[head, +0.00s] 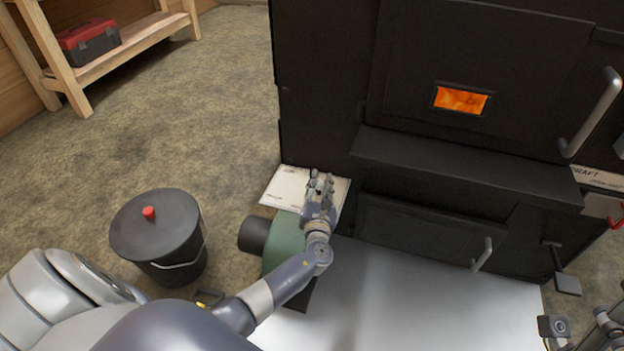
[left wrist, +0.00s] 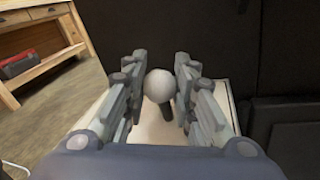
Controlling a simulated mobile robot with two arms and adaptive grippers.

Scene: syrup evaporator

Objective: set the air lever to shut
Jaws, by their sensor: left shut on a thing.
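My left gripper (head: 321,183) is over the white label plate (head: 285,188) at the lower left of the black evaporator front. In the left wrist view, the air lever's pale round knob (left wrist: 158,85) on a dark stem sits between the two fingers of my left gripper (left wrist: 159,80), which is shut on it. In the head view my gripper hides the lever, and the plate's print is too small to read. Part of my right gripper (head: 600,328) shows at the lower right edge; its fingers are not clear.
A green blower (head: 284,243) stands beneath my left forearm. A black lidded bucket (head: 157,238) stands to its left. The firebox front has a handle (head: 592,112), and a draft plate (head: 597,178) is at the right. A red toolbox (head: 88,40) rests on a wooden bench.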

